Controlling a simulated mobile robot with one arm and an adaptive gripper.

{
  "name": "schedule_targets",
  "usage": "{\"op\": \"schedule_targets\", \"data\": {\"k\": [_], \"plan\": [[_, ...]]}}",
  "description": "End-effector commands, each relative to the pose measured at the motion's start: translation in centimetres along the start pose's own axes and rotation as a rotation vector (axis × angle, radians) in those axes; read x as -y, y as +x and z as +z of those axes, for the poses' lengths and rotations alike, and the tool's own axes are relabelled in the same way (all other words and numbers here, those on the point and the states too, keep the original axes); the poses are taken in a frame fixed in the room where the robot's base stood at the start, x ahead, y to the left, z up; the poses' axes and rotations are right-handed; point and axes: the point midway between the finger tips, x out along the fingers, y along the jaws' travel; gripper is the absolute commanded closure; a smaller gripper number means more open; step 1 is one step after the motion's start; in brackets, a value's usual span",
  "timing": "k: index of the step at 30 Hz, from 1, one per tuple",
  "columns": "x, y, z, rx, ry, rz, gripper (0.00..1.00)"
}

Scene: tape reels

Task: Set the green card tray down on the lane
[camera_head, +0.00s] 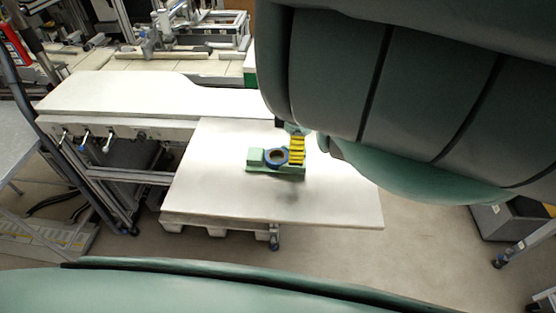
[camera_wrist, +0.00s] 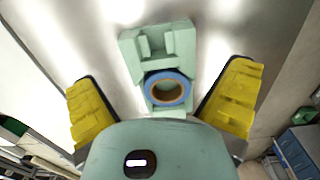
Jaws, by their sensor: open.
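The green card tray (camera_head: 256,155) is over the white lane-like tabletop (camera_head: 225,195) in the head view, near its middle. It appears to rest flat there, though its underside is hidden. A blue tape reel with a brown core (camera_head: 268,157) sits on it. In the wrist view the tray (camera_wrist: 182,40) is in front of my gripper, with the reel (camera_wrist: 150,88) at its near end. My gripper (camera_wrist: 162,75) is open, its yellow fingers spread on both sides with gaps to the tray. In the head view a yellow finger (camera_head: 297,150) overlaps the tray's right end.
A second white bench top (camera_head: 110,95) with knobs along its front adjoins at the back left. Bare white surface surrounds the tray, and the tabletop's front edge (camera_head: 300,225) drops to the floor. A grey box (camera_head: 495,222) stands at the right.

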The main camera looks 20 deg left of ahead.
Motion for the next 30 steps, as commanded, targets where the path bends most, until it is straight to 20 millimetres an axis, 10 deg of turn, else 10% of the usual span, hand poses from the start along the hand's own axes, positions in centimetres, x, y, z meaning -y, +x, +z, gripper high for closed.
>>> {"op": "schedule_targets", "data": {"k": [24,30], "plan": [[-0.1,4.8,0.0,0.002,0.0,-0.002,0.0],[-0.1,4.8,0.0,0.001,0.0,-0.002,0.19]]}}
